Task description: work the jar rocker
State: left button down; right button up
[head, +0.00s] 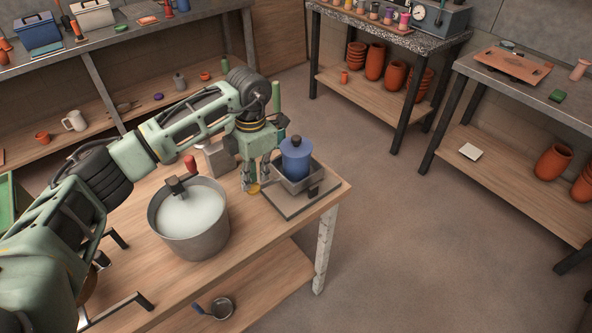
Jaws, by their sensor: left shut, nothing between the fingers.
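The jar rocker (285,209) stands at the right end of the wooden bench, a flat grey base with a raised grey cradle on top. A blue jar (296,158) with a dark lid knob sits upright in the cradle. A small dark part shows on the cradle's front right side. My left gripper (255,187) points down just left of the rocker, low over the bench. Its fingers are shut and hold nothing. A small yellow spot shows at the fingertips; I cannot tell what it is. My right gripper is out of view.
A grey bucket of pale liquid (188,242) stands on the bench (150,262) left of the rocker. A ladle (220,308) lies on the lower shelf. Shelves with terracotta pots (375,62) stand beyond open floor.

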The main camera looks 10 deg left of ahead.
aim_at(254, 186)
pick_arm(q)
jog(key=shift+f, duration=0.1)
jog(key=shift+s+f+b, duration=0.15)
jog(key=shift+f+b, duration=1.5)
jog(key=shift+f, duration=0.4)
jog(key=shift+r, duration=0.15)
jog(key=shift+r+p, duration=1.2)
jog(key=shift+r, duration=0.85)
jog(key=shift+f, duration=0.1)
